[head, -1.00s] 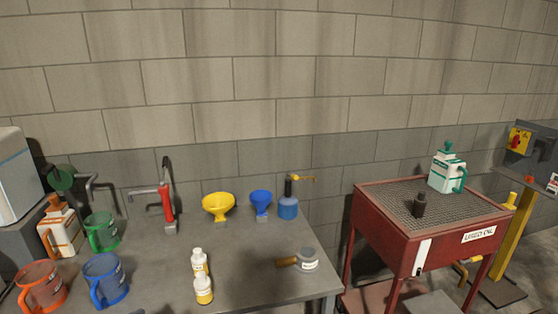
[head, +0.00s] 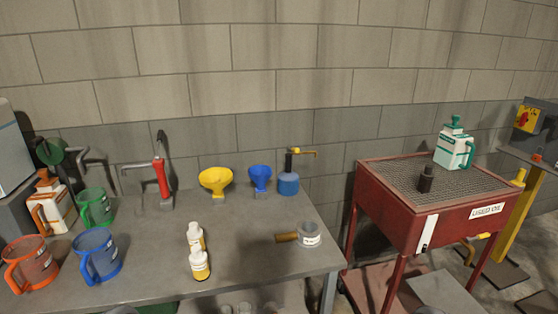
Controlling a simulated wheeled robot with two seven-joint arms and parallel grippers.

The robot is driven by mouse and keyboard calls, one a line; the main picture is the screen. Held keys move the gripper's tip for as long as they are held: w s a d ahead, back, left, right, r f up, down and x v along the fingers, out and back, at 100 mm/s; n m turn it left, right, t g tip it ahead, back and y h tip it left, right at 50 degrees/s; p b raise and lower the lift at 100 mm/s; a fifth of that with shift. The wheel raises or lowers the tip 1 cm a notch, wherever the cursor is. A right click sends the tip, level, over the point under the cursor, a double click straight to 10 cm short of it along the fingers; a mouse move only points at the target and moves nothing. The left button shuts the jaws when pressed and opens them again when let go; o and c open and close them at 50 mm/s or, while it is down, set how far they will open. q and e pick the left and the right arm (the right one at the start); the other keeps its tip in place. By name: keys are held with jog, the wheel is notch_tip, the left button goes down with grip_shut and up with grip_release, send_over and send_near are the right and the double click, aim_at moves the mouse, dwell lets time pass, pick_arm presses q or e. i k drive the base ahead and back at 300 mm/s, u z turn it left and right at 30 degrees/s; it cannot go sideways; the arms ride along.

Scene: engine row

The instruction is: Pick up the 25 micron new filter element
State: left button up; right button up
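No object in the head view can be read as the 25 micron new filter element; the small labels are not legible. A small dark cylinder (head: 426,179) stands upright on the mesh top of the red used oil stand (head: 393,205); I cannot tell what it is. Below the bench's front edge, the tops of several pale round objects (head: 247,308) show, mostly cut off by the frame. Neither of my grippers is in view.
The grey bench (head: 150,262) holds orange, green and blue jugs (head: 97,255), two bottles (head: 200,264), yellow and blue funnels (head: 215,181), a red hand pump (head: 161,178) and a grey round item with a tan handle (head: 309,236). A white-green container (head: 454,146) stands on the mesh.

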aim_at(195, 235)
jog(key=z, duration=3.05)
jog(key=k, duration=1.75)
jog(key=u, duration=2.5)
